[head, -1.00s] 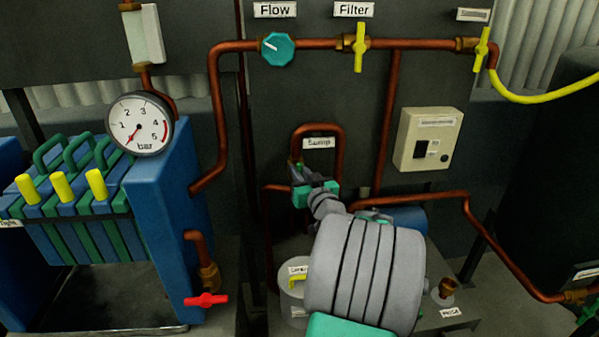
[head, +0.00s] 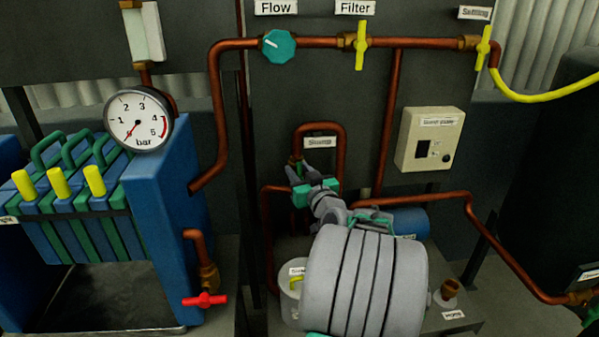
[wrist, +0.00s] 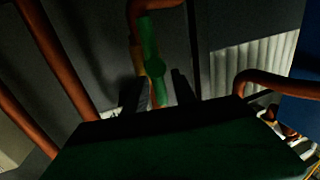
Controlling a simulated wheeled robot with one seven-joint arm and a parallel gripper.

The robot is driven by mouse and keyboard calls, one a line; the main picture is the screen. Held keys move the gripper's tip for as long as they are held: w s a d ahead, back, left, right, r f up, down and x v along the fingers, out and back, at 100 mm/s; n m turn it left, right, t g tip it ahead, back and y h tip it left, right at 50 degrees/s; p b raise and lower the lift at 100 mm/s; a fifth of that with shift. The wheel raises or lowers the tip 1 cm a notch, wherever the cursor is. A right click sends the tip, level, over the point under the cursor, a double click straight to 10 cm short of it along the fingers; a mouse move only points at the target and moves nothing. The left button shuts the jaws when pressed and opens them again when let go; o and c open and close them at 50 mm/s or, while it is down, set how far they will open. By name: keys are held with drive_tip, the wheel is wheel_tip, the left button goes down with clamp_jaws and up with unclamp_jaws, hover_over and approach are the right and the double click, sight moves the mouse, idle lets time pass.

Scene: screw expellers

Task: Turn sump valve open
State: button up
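The sump valve has a green lever handle (wrist: 150,60) on a copper pipe in the wrist view, standing nearly upright in that picture. In the head view the valve sits by the looped copper pipe around the "Sump" label (head: 320,142), and its handle is mostly hidden by my gripper. My gripper (head: 306,172) is at this pipe. In the wrist view my gripper (wrist: 159,76) is open, with its two dark fingers apart. The lower end of the handle appears between them. I cannot tell whether either finger touches it.
Copper pipes run beside and above my gripper. A blue filter press (head: 165,190) with a pressure gauge (head: 138,119) and a red valve (head: 205,300) stands left. A beige switch box (head: 429,138) is right. Yellow valves (head: 361,45) are above.

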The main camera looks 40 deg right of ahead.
drive_tip(key=shift+o, duration=0.3)
drive_tip(key=v, duration=0.7)
drive_tip(key=shift+s, duration=0.4)
drive_tip(key=shift+a, duration=0.1)
